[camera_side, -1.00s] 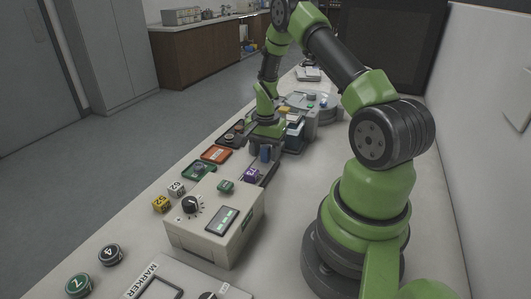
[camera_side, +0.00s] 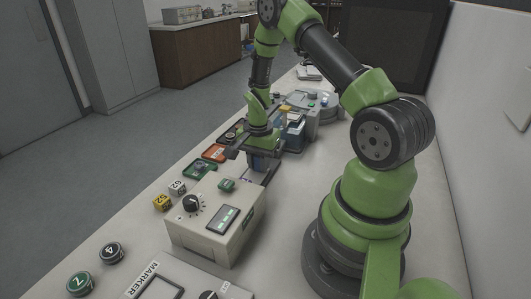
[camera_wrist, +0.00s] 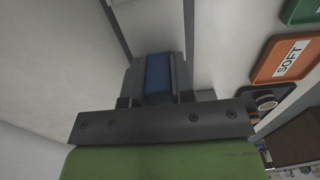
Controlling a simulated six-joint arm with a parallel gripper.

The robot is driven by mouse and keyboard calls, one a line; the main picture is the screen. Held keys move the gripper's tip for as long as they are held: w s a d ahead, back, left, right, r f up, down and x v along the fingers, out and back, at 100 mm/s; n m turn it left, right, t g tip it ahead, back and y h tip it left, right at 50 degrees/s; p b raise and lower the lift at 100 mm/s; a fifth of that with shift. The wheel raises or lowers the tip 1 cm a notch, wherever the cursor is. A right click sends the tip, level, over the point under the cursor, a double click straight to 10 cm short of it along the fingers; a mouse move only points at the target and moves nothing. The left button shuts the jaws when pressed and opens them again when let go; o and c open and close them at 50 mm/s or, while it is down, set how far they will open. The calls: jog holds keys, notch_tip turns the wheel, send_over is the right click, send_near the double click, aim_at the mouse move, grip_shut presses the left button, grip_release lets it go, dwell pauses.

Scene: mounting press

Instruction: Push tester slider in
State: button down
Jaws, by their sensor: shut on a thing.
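My gripper (camera_side: 257,160) is low over the bench, behind the beige box, with its fingers around an upright blue block (camera_wrist: 157,77). The wrist view shows the block between the two grey fingers, which are shut on it. The block looks like the slider's handle, but I cannot be sure. It shows partly under my gripper in the side view (camera_side: 258,165). The block stands at a dark rail (camera_side: 263,177) that lies on the bench and ends near the beige box with a dial and green display (camera_side: 215,222). What lies under the block is hidden.
Green (camera_side: 198,169) and orange (camera_side: 214,153) trays lie left of my gripper. The orange one reads SOFT in the wrist view (camera_wrist: 287,60). Grey equipment (camera_side: 301,115) stands behind.

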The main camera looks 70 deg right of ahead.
aim_at(245, 179)
jog(key=a, duration=0.7)
jog(key=shift+a, duration=0.1)
jog(key=c, duration=1)
grip_release()
jog(key=shift+o, duration=0.2)
jog(key=shift+r, duration=0.1)
notch_tip(245, 179, up, 10)
